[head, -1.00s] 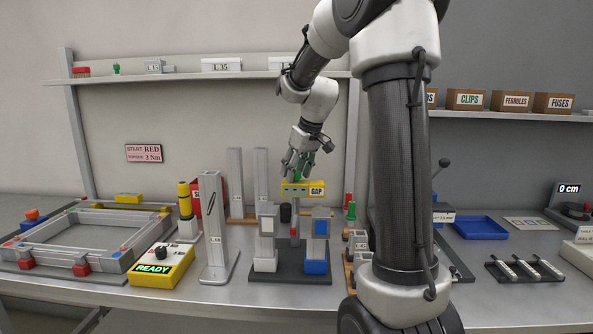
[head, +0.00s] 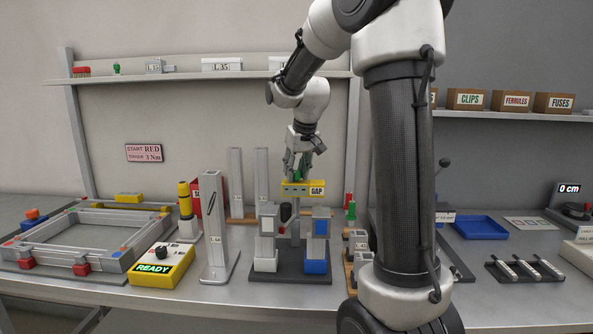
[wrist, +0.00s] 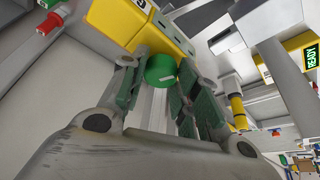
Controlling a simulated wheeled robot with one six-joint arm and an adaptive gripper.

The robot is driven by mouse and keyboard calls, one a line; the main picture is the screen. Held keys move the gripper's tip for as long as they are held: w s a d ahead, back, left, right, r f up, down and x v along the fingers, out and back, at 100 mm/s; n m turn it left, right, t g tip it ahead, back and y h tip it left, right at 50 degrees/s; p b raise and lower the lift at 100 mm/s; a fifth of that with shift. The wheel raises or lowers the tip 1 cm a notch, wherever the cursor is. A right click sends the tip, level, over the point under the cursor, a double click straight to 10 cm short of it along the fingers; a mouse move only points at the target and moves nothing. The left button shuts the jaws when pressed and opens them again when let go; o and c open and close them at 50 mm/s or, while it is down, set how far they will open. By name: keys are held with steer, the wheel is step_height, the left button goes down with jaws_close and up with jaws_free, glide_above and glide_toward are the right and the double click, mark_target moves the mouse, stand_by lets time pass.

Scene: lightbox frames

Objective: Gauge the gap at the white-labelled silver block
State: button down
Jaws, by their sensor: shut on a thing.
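The white-labelled silver block (head: 267,227) stands upright on the left of a dark base (head: 290,277). A blue-labelled silver block (head: 321,227) stands on the right, with a gap between them. My gripper (head: 298,174) is shut on the green handle (wrist: 160,69) of the yellow gauge (head: 294,188), marked GAP. The gauge is above and between the blocks, and a narrow grey upright (head: 295,233) shows below it. The yellow body also shows in the wrist view (wrist: 115,20). I cannot tell whether the gauge touches either block.
A tall silver post (head: 213,225) and a yellow READY box (head: 160,266) stand to the left. Small grey blocks (head: 358,245) stand close on the right. A blue tray (head: 480,227) lies farther right. Bare table shows in front of the base.

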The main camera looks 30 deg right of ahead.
steer(key=shift+m+h, duration=0.4)
steer(key=shift+m, duration=0.7)
steer(key=c, duration=1.1)
jaws_free()
steer(key=v, duration=1.2)
steer(key=shift+w+a, duration=0.1)
